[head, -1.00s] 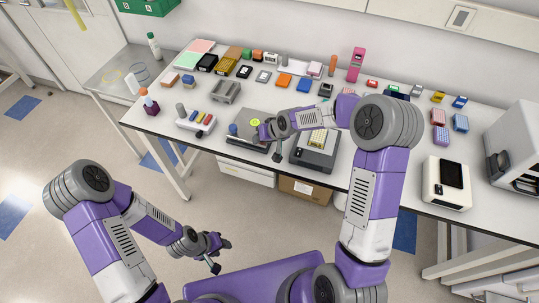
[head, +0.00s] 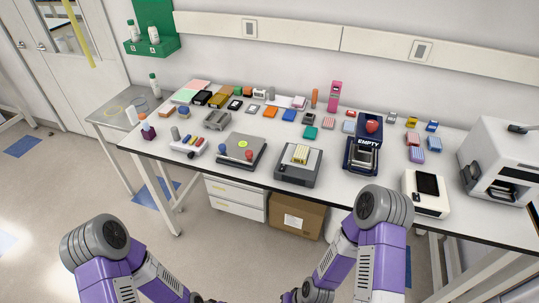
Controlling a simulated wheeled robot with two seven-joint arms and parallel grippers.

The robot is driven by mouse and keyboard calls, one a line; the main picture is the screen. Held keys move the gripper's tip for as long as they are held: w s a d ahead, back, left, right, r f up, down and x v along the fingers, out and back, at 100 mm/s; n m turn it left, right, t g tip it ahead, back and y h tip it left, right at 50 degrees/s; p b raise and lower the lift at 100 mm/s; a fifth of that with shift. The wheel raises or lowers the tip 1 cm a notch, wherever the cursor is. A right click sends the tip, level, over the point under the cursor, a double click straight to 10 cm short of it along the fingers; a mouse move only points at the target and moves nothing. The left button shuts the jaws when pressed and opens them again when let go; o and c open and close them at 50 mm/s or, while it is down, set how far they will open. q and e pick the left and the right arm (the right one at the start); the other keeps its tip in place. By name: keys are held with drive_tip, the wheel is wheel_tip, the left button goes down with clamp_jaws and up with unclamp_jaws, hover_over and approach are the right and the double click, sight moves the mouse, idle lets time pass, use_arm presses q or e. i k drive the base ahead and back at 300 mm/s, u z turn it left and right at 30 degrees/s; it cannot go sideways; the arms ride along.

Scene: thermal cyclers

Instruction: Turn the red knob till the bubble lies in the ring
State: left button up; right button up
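A grey levelling plate (head: 262,143) stands at the front of the bench, left of middle. The red knob (head: 249,155) is at its front right corner, and a blue knob (head: 222,149) is at its front left. A yellow-green round bubble level (head: 242,144) sits on top; the bubble and ring are too small to tell apart. Both my arms are low at the bottom of the head view, well away from the plate. The fingers of both grippers are cut off by the bottom edge. Nothing covers the red knob.
A dark block holder with a yellow rack (head: 300,153) stands right of the plate. A pale rack with coloured pegs (head: 188,146) is to the left. Drawers (head: 235,198) and a cardboard box (head: 297,215) are below.

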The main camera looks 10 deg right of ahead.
sight(248, 153)
drive_tip(key=z, duration=1)
drive_tip(key=i, duration=0.85)
drive_tip(key=u, duration=2.35)
